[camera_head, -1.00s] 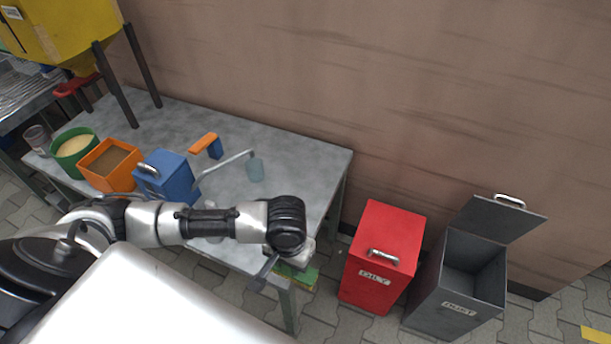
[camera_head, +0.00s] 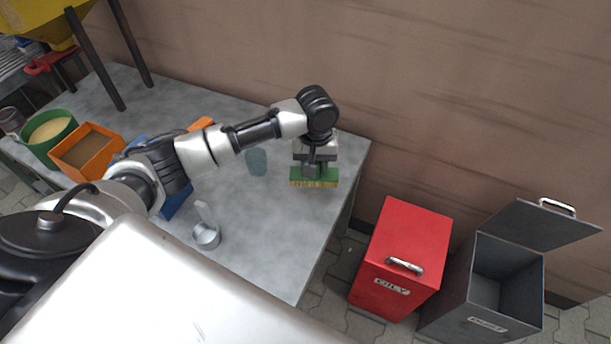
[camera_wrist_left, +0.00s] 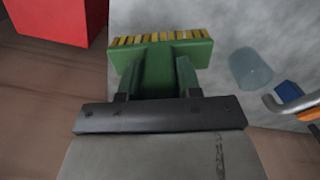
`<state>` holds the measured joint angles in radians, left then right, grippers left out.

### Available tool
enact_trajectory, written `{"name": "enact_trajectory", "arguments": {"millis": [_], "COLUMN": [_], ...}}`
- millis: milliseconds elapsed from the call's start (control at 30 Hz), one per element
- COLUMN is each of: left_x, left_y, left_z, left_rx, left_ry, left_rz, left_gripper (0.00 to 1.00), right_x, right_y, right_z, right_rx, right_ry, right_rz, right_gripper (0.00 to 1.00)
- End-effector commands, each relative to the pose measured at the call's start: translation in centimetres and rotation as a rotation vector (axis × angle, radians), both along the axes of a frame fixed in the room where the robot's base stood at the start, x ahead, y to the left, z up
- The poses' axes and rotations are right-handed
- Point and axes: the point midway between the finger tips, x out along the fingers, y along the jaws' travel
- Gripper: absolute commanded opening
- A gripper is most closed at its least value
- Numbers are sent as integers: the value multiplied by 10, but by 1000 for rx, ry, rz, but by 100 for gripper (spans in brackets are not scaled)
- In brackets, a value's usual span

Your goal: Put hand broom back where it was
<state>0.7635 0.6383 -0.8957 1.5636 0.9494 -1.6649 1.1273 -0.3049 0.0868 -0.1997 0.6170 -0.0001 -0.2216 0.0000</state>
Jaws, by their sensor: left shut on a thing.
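The hand broom (camera_head: 315,177) is green with yellowish bristles. My left gripper (camera_head: 311,165) is shut on it at the right end of the grey table (camera_head: 265,225), near the wall. In the left wrist view the broom (camera_wrist_left: 160,55) sits between the fingers of my left gripper (camera_wrist_left: 158,85), its bristles pointing away from the gripper. In the head view the bristles face down over the tabletop; I cannot tell whether they touch it. My right gripper is not in view.
A translucent cup (camera_head: 257,162) and a metal scoop (camera_head: 206,235) stand on the table. A green bucket (camera_head: 48,133) and an orange box (camera_head: 87,152) are at the left. A red bin (camera_head: 402,258) and an open grey bin (camera_head: 480,290) stand right of the table.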

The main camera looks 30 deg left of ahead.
Motion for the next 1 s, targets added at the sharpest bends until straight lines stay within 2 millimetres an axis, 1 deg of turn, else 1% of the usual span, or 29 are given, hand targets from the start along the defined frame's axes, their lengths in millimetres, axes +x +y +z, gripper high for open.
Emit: {"name": "enact_trajectory", "arguments": {"millis": [33, 100, 200, 333, 467, 533, 600, 933, 967, 1000], "left_x": [0, 0, 0, 0, 0, 0, 0, 0, 0, 0], "left_y": [9, 17, 23, 24, 23, 24, 24, 23, 24, 24], "left_z": [-6, -11, -14, -23, -44, -52, -55, -56, -57, -57], "left_rx": [1, 0, -2, -2, -1, 0, 0, 0, 0, 0], "left_ry": [0, 1, -1, 1, 2, 1, -1, -1, -1, -1], "left_rz": [2, 1, -1, -1, -2, -1, -2, -2, -2, -2], "left_gripper": [15, 15, 15, 15, 15, 15, 15, 15, 37, 43], "right_x": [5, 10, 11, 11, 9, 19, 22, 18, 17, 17], "right_y": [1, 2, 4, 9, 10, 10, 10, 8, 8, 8], "right_z": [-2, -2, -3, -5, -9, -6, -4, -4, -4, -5], "right_rx": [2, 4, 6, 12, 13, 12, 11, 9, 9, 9], "right_ry": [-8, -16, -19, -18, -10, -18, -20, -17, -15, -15], "right_rz": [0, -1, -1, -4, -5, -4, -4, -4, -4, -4], "right_gripper": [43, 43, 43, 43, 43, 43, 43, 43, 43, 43]}}
